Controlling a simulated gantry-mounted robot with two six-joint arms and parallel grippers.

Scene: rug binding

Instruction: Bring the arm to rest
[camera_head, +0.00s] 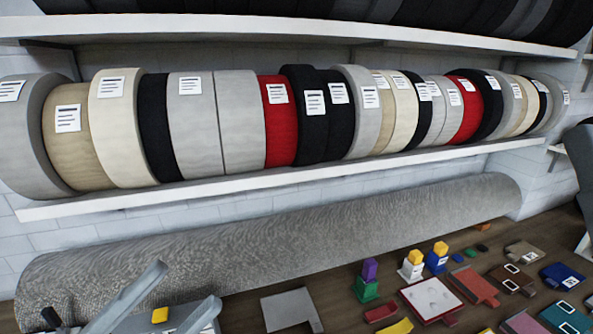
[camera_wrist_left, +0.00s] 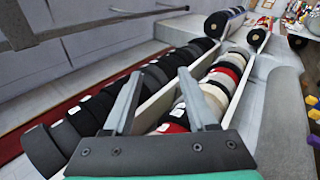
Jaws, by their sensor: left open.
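My left gripper (camera_head: 188,283) is at the lower left of the head view, in front of the rolled grey rug (camera_head: 270,245). Its two grey fingers are spread apart with nothing between their tips. In the left wrist view the open fingers (camera_wrist_left: 160,72) point toward shelves of binding rolls, and the gap between them is empty. I cannot tell how far the tips are from the rug. My right gripper is not in view.
A shelf (camera_head: 260,182) of binding rolls in grey, beige, black and red runs above the rug. The wooden bench at lower right holds several small items, including a white-topped red tray (camera_head: 431,298), a grey square (camera_head: 288,308) and a blue block (camera_head: 563,277).

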